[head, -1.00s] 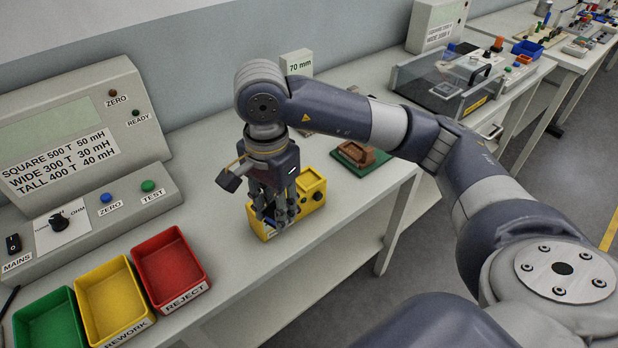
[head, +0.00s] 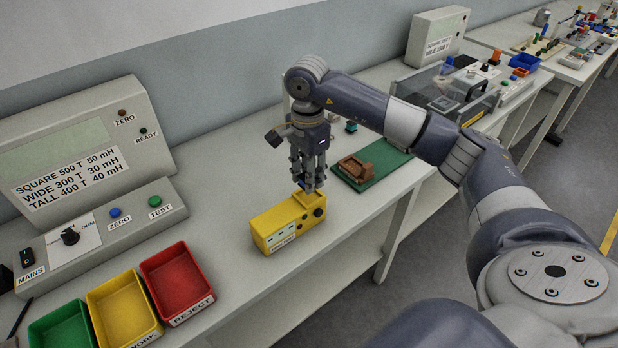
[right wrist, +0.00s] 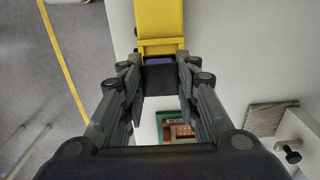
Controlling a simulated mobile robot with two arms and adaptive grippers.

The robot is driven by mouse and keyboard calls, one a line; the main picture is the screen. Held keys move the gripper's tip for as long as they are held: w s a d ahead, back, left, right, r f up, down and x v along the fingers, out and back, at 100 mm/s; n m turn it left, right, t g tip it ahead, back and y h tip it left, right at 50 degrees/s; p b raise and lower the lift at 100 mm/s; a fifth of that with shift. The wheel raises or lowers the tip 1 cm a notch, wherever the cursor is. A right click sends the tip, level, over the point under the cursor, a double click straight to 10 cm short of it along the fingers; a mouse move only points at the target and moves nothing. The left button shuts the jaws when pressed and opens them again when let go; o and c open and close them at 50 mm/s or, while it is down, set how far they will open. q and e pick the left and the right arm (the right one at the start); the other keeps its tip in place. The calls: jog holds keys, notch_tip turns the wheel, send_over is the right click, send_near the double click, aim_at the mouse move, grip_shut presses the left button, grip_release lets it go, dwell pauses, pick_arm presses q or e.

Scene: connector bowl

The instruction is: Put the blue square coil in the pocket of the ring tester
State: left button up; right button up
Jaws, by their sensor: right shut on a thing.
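The yellow ring tester (head: 283,223) stands on the bench, its label on the front face and dark round knobs on its right side. My right gripper (head: 307,188) is above the back right end of the tester, pointing down. It is shut on the blue square coil (head: 301,184), of which only a small blue part shows between the fingers. In the right wrist view the coil (right wrist: 160,61) is between the fingertips, right by the edge of the yellow tester (right wrist: 160,20). The fingers hide the pocket, so I cannot tell whether the coil is in it. My left gripper is out of view.
A green board with a brown part (head: 355,167) lies right of the tester. Red (head: 178,283), yellow (head: 124,309) and green (head: 62,330) bins stand at front left, before the grey meter console (head: 100,225). The bench between bins and tester is clear.

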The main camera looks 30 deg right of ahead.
jog(key=shift+w+d, duration=0.15)
jog(key=shift+d, duration=0.1)
notch_tip(320, 180, down, 3)
jog(key=shift+f+p, duration=0.2)
jog(key=shift+p, duration=0.7)
jog(key=shift+f+b, duration=0.3)
jog(key=o, duration=1)
jog(key=shift+o, duration=0.2)
jog(key=shift+r, duration=0.2)
notch_tip(320, 180, up, 11)
jog(key=b, duration=0.2)
jog(key=shift+b, duration=0.35)
jog(key=shift+r, duration=0.55)
